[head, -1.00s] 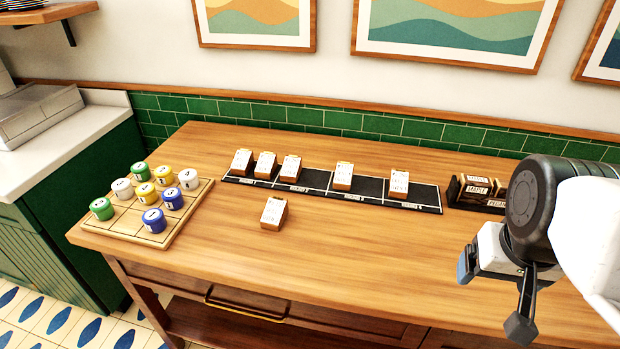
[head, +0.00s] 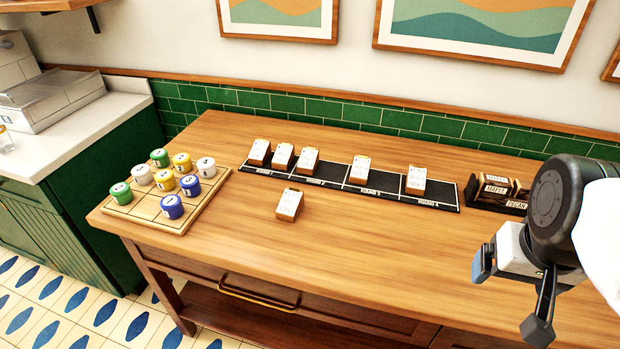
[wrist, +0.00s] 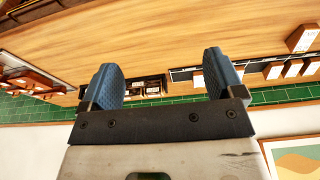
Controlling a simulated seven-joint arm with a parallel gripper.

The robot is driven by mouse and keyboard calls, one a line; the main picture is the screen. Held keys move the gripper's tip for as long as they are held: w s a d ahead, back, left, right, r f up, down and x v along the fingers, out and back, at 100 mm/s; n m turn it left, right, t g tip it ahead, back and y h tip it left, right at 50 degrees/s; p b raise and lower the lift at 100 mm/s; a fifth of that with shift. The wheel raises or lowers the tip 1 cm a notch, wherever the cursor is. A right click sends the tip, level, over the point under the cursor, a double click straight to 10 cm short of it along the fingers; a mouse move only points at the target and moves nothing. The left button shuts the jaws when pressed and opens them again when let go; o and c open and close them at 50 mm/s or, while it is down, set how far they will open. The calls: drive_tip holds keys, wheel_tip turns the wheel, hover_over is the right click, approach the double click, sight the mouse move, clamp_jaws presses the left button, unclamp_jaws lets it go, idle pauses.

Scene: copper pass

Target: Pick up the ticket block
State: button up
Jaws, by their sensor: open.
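A loose ticket block (head: 289,204), brown with a white top sheet, sits alone on the wooden table in front of the black rail. In the wrist view, what looks like the same block (wrist: 302,38) is at the upper right edge. Several similar blocks stand on the black rail (head: 333,182), three of them grouped at its left end. My gripper (head: 510,297) is open and empty at the table's right side, well to the right of the loose block. In the wrist view its blue fingers (wrist: 163,75) are wide apart with nothing held between them.
A wooden board (head: 130,222) with several green, white, yellow and blue tubs lies at the left. A dark holder (head: 475,192) with labelled blocks stands right of the rail. The green tiled wall (head: 390,118) bounds the back. The table's middle front is clear.

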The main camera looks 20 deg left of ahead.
drive_tip(key=w+a+f+n, duration=0.1)
drive_tip(key=w+a+n, duration=0.7)
drive_tip(key=w+n, duration=0.25)
drive_tip(key=n+t, duration=0.2)
drive_tip(key=n, duration=2.3)
approach(288, 203)
drive_tip(key=x, duration=0.2)
drive_tip(key=shift+w+f, duration=0.2)
drive_tip(key=shift+f, duration=0.1)
drive_tip(key=shift+x, duration=1.25)
drive_tip(key=shift+f, duration=0.1)
